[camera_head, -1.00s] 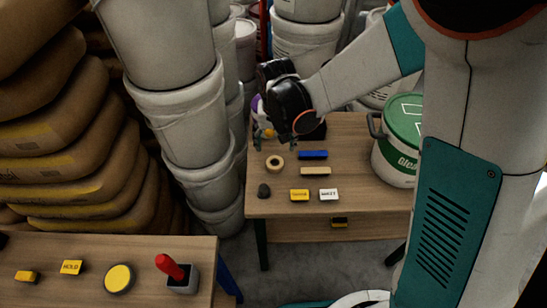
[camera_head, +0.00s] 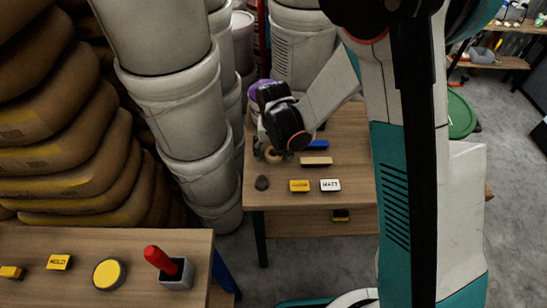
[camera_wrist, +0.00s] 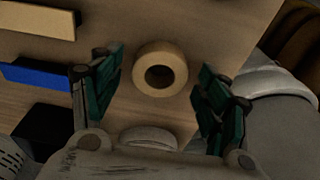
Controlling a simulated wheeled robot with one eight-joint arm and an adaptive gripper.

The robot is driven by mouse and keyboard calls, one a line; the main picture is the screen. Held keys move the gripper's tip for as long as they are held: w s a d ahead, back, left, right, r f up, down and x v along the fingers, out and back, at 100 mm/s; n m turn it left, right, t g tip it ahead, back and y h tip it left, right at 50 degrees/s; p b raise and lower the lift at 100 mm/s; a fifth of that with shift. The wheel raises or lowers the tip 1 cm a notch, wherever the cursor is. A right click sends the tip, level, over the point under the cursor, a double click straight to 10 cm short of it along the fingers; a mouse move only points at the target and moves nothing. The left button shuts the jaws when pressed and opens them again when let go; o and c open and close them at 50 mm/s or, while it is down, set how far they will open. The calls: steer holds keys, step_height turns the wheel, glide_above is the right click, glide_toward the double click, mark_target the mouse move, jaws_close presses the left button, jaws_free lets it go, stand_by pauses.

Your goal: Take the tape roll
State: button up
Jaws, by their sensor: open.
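The tan tape roll (camera_wrist: 160,55) lies flat on the wooden table. In the wrist view it sits between and slightly beyond my gripper's (camera_wrist: 155,82) two teal-padded fingers, with a gap on each side. In the head view the tape roll (camera_head: 273,155) is partly hidden behind my gripper (camera_head: 266,150), which is low over the back left of the table. My gripper is open and empty.
On the table (camera_head: 320,140) are a blue block (camera_head: 316,146), a tan block (camera_head: 316,161), a yellow block (camera_head: 299,186), a white block (camera_head: 330,185) and a dark lump (camera_head: 262,183). Stacked buckets (camera_head: 185,110) stand close on the left.

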steer(key=shift+f, duration=0.3)
steer(key=shift+r, duration=0.1)
steer(key=c, duration=1.1)
